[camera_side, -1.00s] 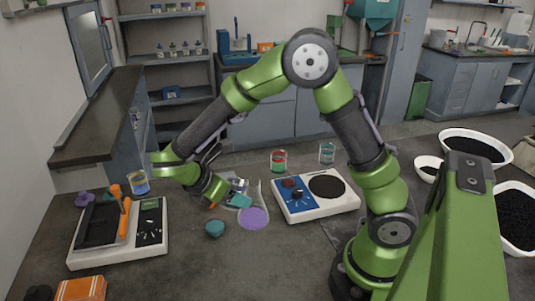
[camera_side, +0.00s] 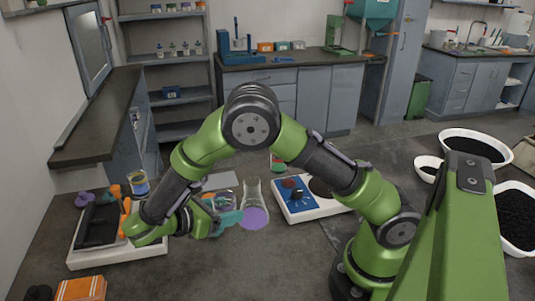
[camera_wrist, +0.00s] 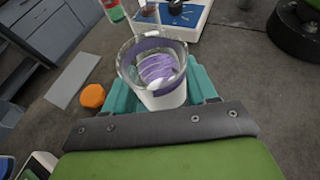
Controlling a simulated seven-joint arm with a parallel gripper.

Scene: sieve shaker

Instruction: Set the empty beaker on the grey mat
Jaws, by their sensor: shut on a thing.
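My gripper (camera_side: 228,222) is low over the table, left of the flask with purple liquid (camera_side: 254,217). In the wrist view its teal fingers (camera_wrist: 160,92) are shut around a clear glass beaker (camera_wrist: 178,98). Purple shows through the beaker's glass, and the flask's neck shows behind it. In the side view the beaker (camera_side: 225,202) is partly hidden by the fingers. I cannot tell whether its base touches the table. The grey mat (camera_wrist: 73,82) lies flat and bare left of the beaker in the wrist view; part of it (camera_side: 220,180) shows behind my gripper in the side view.
A blue-and-white stirrer plate (camera_side: 296,206) stands right of the flask, with a red-and-green beaker (camera_side: 278,162) behind it. A small orange object (camera_wrist: 93,96) lies between mat and gripper. A scale-like device (camera_side: 88,258) and a blue-and-yellow beaker (camera_side: 139,184) stand left.

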